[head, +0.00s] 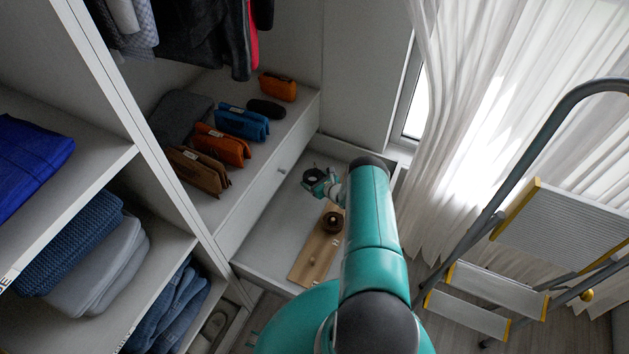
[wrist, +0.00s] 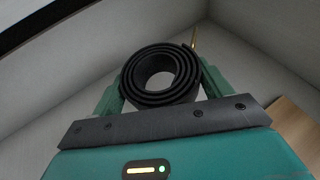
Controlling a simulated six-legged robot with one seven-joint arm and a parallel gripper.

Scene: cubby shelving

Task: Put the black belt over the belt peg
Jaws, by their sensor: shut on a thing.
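The black belt (wrist: 160,76) is rolled in a coil with an open centre. My gripper (wrist: 160,88) is shut on it, one green finger on each side. In the head view the black belt (head: 312,174) and my gripper (head: 322,184) are over the far part of an open drawer. A wooden board (head: 304,268) lies in the drawer, nearer than the belt. A small light peg (head: 313,261) shows on the board; I cannot tell for sure whether it is the belt peg. The black belt is apart from the board.
A shelf with several pouches (head: 242,122) is at the left. A stepladder (head: 540,230) and curtains (head: 480,110) are at the right. A thin gold-coloured piece (wrist: 193,38) stands behind the belt.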

